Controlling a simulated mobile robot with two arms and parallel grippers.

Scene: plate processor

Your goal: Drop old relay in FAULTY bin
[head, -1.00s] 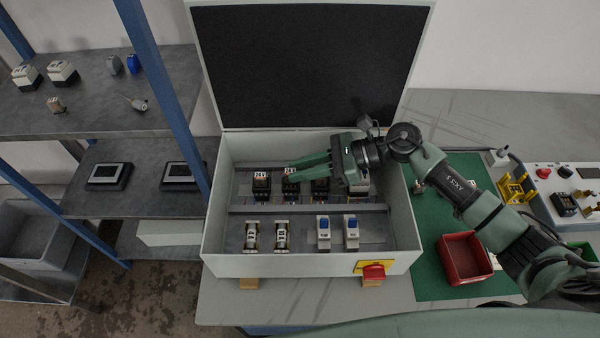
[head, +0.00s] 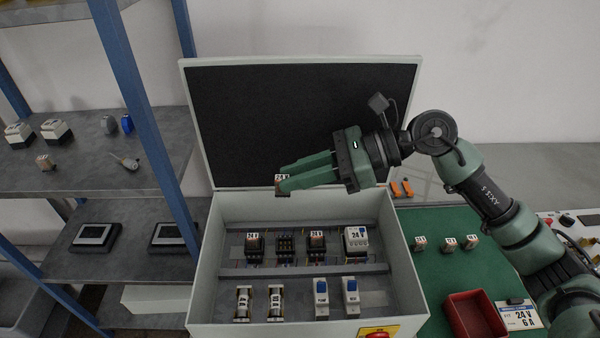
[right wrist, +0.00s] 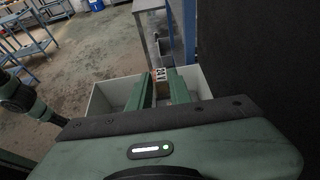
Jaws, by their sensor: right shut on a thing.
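My right gripper (head: 284,180) is above the open grey cabinet, in front of its raised lid. It is shut on a small relay (head: 281,188) with a white marked top. The relay also shows between the fingertips in the right wrist view (right wrist: 160,76). Below, the middle socket (head: 285,247) in the upper row has no relay on it, with a relay on each side, left (head: 254,245) and right (head: 316,243). A red bin (head: 456,318) stands on the green mat at the lower right, partly cut off. No FAULTY lettering is readable. My left gripper is not in view.
The cabinet's right wall (head: 403,262) lies between its inside and the green mat (head: 437,278). Several small relays (head: 449,243) stand on the mat behind the red bin. A 24 V 6 A card (head: 520,316) is right of the bin. Blue-framed shelves (head: 150,130) stand left.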

